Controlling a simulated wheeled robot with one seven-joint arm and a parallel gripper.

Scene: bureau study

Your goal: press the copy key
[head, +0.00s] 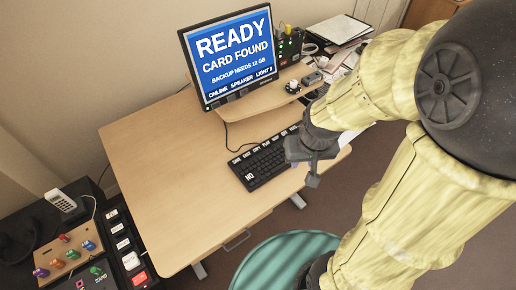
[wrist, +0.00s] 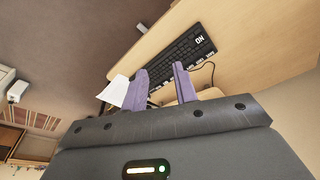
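The black keyboard (head: 264,165) lies on the wooden desk (head: 170,165), below the monitor. Along its far edge runs a row of white-lettered keys; the copy key (head: 257,149) appears to be the third from the left, though the lettering is tiny. A large NO key (head: 250,176) is at the near left corner. My gripper (head: 314,180) is off the keyboard's right end, near the desk's front edge, apart from the keys. In the wrist view my gripper (wrist: 160,70) has two separated purple fingers with nothing between them.
The monitor (head: 232,55) reads READY, CARD FOUND, BACKUP NEEDS 12 GB, ONLINE SPEAKER LIGHT 3. A raised shelf (head: 268,97) stands behind the keyboard. A green round seat (head: 285,262) is in front. A side panel with coloured knobs (head: 68,255) is at left. The desk's left is clear.

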